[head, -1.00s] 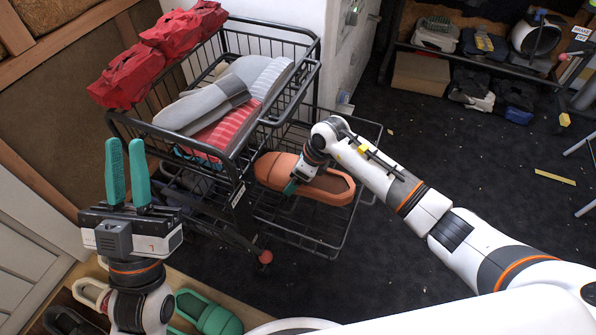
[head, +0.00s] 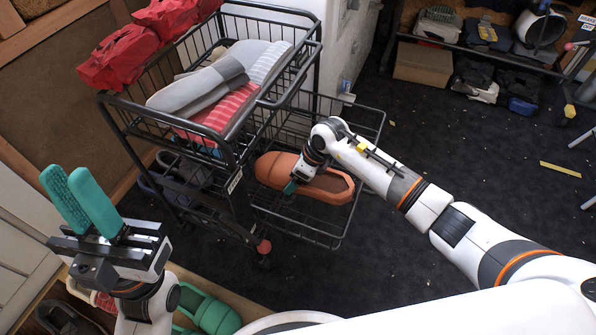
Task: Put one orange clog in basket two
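An orange clog (head: 325,190) is at the lower wire basket (head: 340,237) of the black cart, in the head view. My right gripper (head: 291,186) is at the clog's left side, with one teal finger showing against its rim. It appears shut on the clog; the other finger is hidden. I cannot tell whether the clog touches the basket floor. My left gripper (head: 82,203) is at the lower left with its teal fingers pointing up. It is empty, and the ribbed inner face of one finger shows, so it looks open.
The cart's upper basket (head: 262,104) holds grey and red-striped cushions (head: 205,90), with red bags (head: 128,66) behind. Green clogs (head: 210,312) and a dark shoe (head: 66,318) lie at the lower left. A shelf (head: 455,47) with shoes stands at the back right.

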